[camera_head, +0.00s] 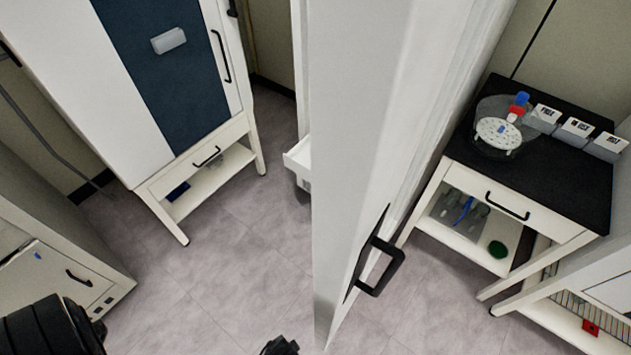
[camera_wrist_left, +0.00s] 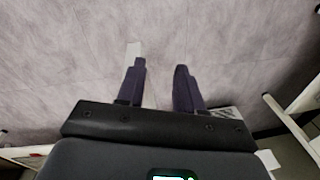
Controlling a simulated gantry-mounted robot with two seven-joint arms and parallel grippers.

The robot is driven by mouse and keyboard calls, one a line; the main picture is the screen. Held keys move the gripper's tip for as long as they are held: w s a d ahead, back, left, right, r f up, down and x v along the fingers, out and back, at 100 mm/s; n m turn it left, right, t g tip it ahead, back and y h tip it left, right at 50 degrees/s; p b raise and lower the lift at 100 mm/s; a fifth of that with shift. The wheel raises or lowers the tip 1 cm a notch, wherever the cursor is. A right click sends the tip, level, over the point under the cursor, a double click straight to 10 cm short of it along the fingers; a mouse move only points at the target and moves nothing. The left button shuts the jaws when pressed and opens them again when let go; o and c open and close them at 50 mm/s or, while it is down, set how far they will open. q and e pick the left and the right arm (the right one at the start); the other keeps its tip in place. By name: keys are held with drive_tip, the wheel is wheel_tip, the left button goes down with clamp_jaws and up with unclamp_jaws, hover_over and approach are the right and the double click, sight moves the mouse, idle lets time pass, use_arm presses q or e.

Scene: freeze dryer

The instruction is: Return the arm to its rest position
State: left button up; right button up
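My left gripper (camera_wrist_left: 160,68) shows in the left wrist view, with its two dark fingers apart. Nothing is between them, and grey floor lies beyond. In the head view, a black ribbed part of my left arm shows at the lower left corner. A small dark part shows at the bottom edge near the middle; I cannot tell which arm it belongs to. My right gripper is not recognisable in either view.
A tall white door (camera_head: 365,130) with a black handle (camera_head: 381,266) stands in the middle. A black-topped bench (camera_head: 560,180) at right holds a clear round vessel (camera_head: 490,145). A white and blue cabinet (camera_head: 165,80) stands at left. The grey floor (camera_head: 235,255) between is clear.

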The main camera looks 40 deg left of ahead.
use_arm(q)
drive_tip(key=w+a+r+t, duration=0.1)
drive_tip(key=w+a+r, duration=0.15)
drive_tip(key=r, duration=0.75)
drive_tip(key=w+a+r+t+h+p, duration=0.1)
drive_tip(key=w+r, duration=0.3)
drive_tip(key=r, duration=0.6)
drive_tip(key=w+a+r+t, duration=0.2)
drive_tip(key=w+r, duration=0.1)
drive_tip(key=r, duration=0.7)
wheel_tip(320, 180, up, 38)
drive_tip(key=s+g+p, duration=0.1)
drive_tip(key=s+p, duration=0.1)
drive_tip(key=p, duration=3.6)
